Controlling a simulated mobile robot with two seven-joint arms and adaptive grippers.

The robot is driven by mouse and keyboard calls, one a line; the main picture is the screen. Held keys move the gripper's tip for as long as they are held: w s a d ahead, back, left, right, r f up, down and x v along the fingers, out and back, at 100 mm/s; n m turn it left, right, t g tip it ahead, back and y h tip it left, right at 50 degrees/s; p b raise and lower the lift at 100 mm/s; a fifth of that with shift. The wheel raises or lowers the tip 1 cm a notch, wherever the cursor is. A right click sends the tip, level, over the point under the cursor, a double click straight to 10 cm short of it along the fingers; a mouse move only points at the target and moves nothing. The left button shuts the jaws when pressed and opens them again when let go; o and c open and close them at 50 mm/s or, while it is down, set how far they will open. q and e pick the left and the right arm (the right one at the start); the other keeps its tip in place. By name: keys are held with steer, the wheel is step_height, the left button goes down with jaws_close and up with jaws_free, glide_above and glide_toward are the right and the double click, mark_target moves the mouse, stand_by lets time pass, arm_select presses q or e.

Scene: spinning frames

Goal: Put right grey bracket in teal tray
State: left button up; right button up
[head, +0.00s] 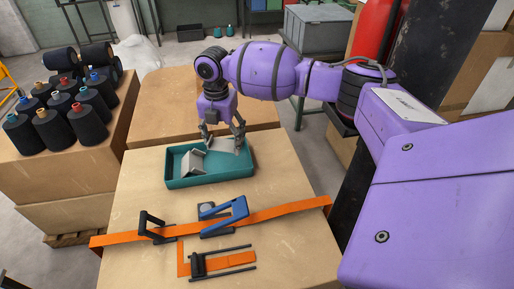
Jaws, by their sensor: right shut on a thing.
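The teal tray (209,182) sits on the near cardboard-coloured table top. One grey bracket (191,164) rests in the left part of the tray, tilted against its side. A second grey bracket (221,145) is at the tray's right part, by the back rim. My right gripper (239,141) reaches down from above and is shut on this right grey bracket. The fingers partly cover it, and I cannot tell whether it touches the tray floor. My left gripper is not in view.
In front of the tray lie an orange strap (285,210), a black-handled buckle (152,226), a blue buckle (225,215) and a black-and-orange ratchet piece (220,263). Black thread cones (56,130) stand on boxes at the left.

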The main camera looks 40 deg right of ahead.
mark_target(223, 145)
steer(key=shift+w+f, duration=0.15)
steer(key=shift+f, duration=1.7)
steer(key=o, duration=1.2)
step_height(223, 145, up, 12)
steer(key=shift+r, duration=0.2)
